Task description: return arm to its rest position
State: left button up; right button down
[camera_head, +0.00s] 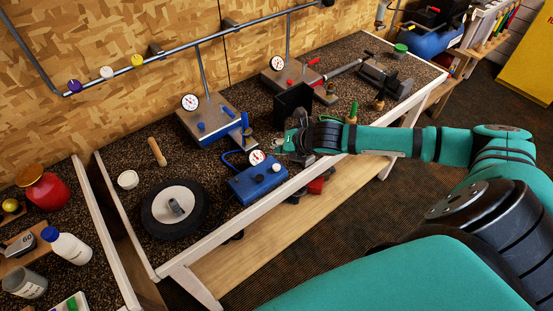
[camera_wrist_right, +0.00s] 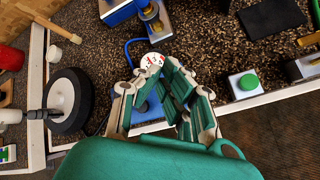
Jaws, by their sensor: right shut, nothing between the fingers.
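My right arm (camera_head: 440,145) comes in from the right in the head view and reaches out over the workbench. It is teal with black bands. My right gripper (camera_head: 284,143) is above the front part of the bench, just right of a blue box with a dial gauge (camera_head: 258,180). In the wrist view the right gripper (camera_wrist_right: 158,78) shows from behind, shut with nothing held. Its fingers partly hide the blue box and gauge (camera_wrist_right: 152,61). My left arm and left gripper are not in view.
The workbench (camera_head: 120,157) carries a black wheel (camera_head: 148,208), a gauge stand (camera_head: 206,118), a black upright plate (camera_head: 293,103) and a green-capped block (camera_head: 400,49). A side table at left holds a red flask (camera_head: 47,190) and a white bottle (camera_head: 70,248). Open floor lies before the bench.

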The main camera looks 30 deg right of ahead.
jog(key=shift+r, duration=0.4)
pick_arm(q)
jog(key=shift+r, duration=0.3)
pick_arm(e)
jog(key=shift+f, duration=0.1)
